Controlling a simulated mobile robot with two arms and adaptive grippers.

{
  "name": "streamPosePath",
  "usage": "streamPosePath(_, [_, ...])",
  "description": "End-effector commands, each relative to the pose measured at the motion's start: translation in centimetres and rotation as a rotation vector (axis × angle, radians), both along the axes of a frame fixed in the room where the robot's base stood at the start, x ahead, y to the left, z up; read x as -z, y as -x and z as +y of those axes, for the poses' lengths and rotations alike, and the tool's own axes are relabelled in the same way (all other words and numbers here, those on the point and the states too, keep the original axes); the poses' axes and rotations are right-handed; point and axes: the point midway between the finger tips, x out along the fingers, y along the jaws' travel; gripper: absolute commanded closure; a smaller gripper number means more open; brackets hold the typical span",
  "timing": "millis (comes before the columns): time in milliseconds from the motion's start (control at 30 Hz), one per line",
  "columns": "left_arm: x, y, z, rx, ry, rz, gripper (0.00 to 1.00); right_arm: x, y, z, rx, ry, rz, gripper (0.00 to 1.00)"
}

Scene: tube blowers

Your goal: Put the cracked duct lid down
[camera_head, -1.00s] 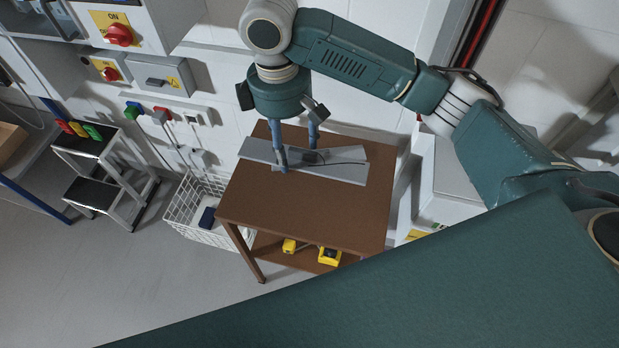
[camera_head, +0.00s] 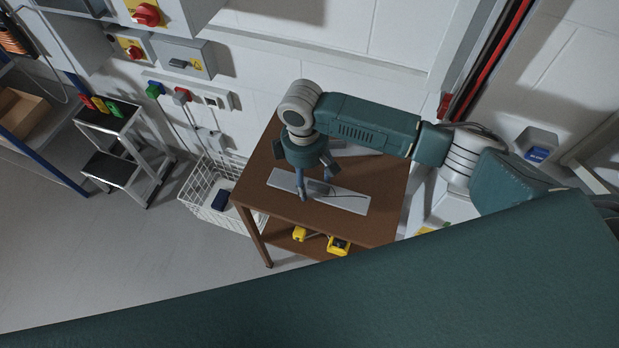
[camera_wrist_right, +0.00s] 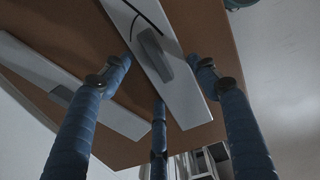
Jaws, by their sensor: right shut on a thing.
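The cracked duct lid (camera_head: 352,201) is a long pale grey plate with a dark crack line, over the brown table in the head view. In the right wrist view the lid (camera_wrist_right: 188,103) has a grey handle and a curved black line. My right gripper (camera_head: 316,190) is shut on the lid at its handle; its blue fingers (camera_wrist_right: 162,62) reach down around the handle. The lid lies about flat at the table top; I cannot tell whether it touches. My left gripper is not in view.
A second pale plate (camera_head: 360,150) lies on the table (camera_head: 385,222) behind the held lid; it also shows in the wrist view (camera_wrist_right: 118,118). Yellow tools (camera_head: 338,245) sit on the lower shelf. A white wire basket (camera_head: 190,192) and a step stool (camera_head: 150,170) stand left.

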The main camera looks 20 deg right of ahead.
Motion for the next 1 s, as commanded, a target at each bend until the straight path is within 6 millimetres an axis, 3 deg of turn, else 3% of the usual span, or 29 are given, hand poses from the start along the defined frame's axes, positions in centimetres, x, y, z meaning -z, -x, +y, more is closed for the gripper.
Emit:
streamPosePath(100, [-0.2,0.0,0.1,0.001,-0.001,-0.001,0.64,1.0,0.0,0.0,-0.001,0.000,0.000,0.96])
streamPosePath(300, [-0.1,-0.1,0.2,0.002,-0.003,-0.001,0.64,1.2,-0.1,0.0,-0.001,-0.001,-0.002,0.96])
streamPosePath(333, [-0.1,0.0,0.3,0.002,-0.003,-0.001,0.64,1.2,0.0,0.0,-0.001,-0.001,-0.002,0.38])
streamPosePath(433, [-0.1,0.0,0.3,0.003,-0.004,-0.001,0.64,1.2,0.0,0.0,-0.001,-0.001,-0.002,0.22])
streamPosePath(767, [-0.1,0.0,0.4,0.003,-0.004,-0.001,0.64,1.0,-0.1,0.0,-0.001,-0.001,-0.002,0.22])
streamPosePath(867, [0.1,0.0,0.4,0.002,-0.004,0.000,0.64,0.1,-0.2,0.1,-0.001,-0.002,-0.004,0.22])
streamPosePath(1000, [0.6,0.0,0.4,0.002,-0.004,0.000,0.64,-2.5,-0.3,0.3,-0.002,-0.004,-0.006,0.22])
